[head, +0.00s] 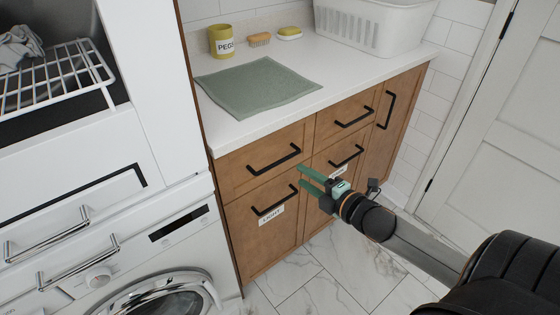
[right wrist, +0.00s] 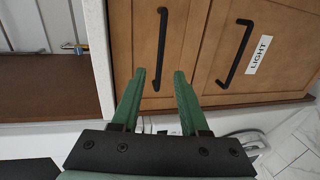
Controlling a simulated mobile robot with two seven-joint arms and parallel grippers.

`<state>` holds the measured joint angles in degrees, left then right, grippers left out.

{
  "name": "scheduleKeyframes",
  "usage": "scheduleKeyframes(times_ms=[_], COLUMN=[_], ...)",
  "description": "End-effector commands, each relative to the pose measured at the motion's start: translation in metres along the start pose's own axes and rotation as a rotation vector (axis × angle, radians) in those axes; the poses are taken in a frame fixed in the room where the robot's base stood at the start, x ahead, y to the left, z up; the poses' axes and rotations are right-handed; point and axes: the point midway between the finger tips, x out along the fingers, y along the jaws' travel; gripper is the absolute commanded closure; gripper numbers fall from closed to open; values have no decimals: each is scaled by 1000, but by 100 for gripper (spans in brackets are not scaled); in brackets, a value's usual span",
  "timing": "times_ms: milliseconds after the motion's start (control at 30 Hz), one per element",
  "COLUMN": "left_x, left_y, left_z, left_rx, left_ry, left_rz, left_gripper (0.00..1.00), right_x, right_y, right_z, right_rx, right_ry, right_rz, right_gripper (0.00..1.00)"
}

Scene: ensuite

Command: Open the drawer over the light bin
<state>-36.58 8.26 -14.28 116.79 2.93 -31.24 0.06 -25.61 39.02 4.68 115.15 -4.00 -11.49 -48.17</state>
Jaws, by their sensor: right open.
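The drawer over the light bin (head: 246,166) is a shut brown wooden front in the left column of the cabinet. Its black bar handle (head: 274,160) also shows in the right wrist view (right wrist: 163,40). Below it is the light bin (head: 250,230), shut, with its own black handle (head: 272,203) and a white LIGHT label (head: 270,216), also readable in the right wrist view (right wrist: 259,54). My right gripper (head: 301,175) is open, its green fingers in front of the cabinet. In the wrist view, the drawer handle's near end shows between the fingertips; contact cannot be told. My left gripper is not in view.
A second drawer (head: 327,128) and labelled bin (head: 322,162) stand to the right. The white countertop (head: 220,130) holds a green cloth (head: 258,87), a PEGS pot (head: 220,40), a brush and a white basket (head: 370,25). A washing machine (head: 190,250) stands left; tiled floor is clear.

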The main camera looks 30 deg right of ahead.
Motion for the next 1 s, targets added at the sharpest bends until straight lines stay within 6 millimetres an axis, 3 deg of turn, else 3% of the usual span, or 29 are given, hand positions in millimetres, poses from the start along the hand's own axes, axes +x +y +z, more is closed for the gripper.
scheduleKeyframes(times_ms=[600, 1000], left_x=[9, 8], left_y=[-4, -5], left_z=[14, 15], left_rx=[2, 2], left_ry=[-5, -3], left_rz=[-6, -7], left_gripper=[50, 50], right_x=[88, 108], right_y=[0, -1], right_z=[0, 0], right_rx=[0, 1], right_ry=[-1, 0], right_rz=[1, -2], right_gripper=[56, 56])
